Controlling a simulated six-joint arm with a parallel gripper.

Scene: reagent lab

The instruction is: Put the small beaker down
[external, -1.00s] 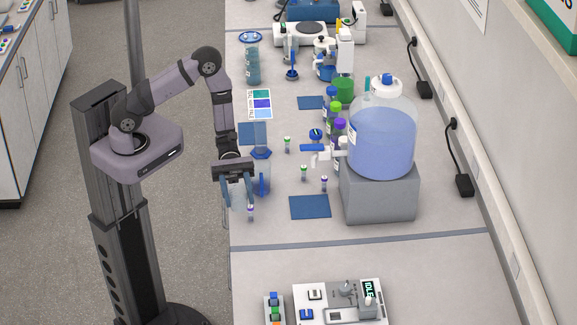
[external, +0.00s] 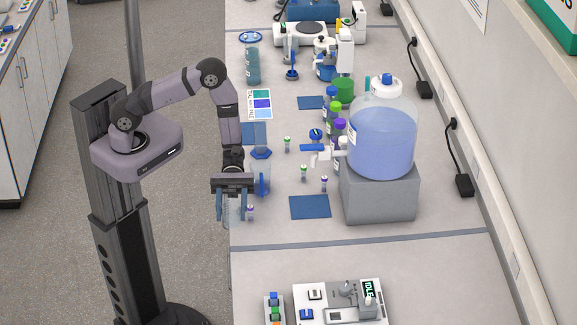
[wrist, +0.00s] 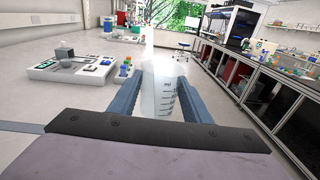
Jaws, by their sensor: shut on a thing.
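The small beaker (wrist: 163,92) is clear, with dark graduation marks. In the wrist view it is upright or nearly so between the two blue fingers of my gripper (wrist: 152,95), which is shut on it. In the external view my gripper (external: 233,205) is at the left edge of the bench, and the beaker is mostly hidden behind the fingers. I cannot tell whether its base touches the bench.
A blue-capped cylinder (external: 262,172) and a small purple-capped vial (external: 250,212) stand close to my gripper. A blue mat (external: 310,207) lies to the right, before the large carboy (external: 382,140).

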